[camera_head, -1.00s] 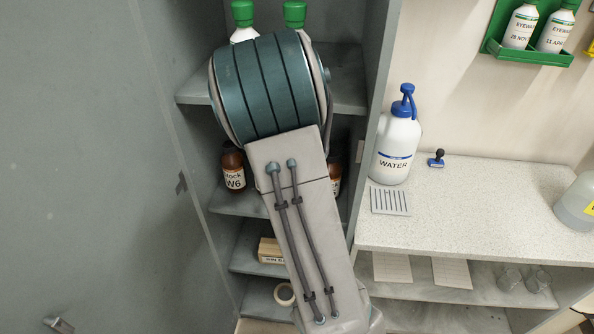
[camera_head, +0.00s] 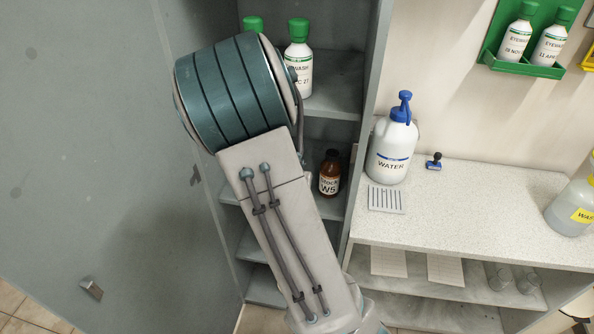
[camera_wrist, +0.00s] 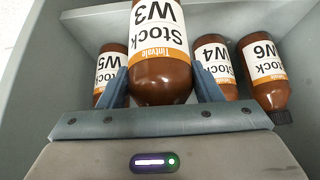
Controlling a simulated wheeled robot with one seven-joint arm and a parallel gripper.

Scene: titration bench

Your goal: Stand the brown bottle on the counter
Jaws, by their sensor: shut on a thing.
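My gripper (camera_wrist: 161,84) is shut on a brown bottle (camera_wrist: 160,42) with a white and orange label reading "Stock W3", seen in the wrist view. The label appears upside down there, and the bottle's top is cut off by the frame. In the head view my arm hides the gripper and this bottle, in front of the open cupboard. The speckled counter (camera_head: 480,205) is to the right of the cupboard.
Brown bottles W5 (camera_wrist: 110,72), W4 (camera_wrist: 214,68) and W6 (camera_wrist: 265,72) are close around the held one. W5 also shows on a cupboard shelf (camera_head: 329,174). On the counter are a water bottle (camera_head: 391,150), striped mat (camera_head: 385,199), stamp (camera_head: 434,162) and waste bottle (camera_head: 573,210). The counter's middle is clear.

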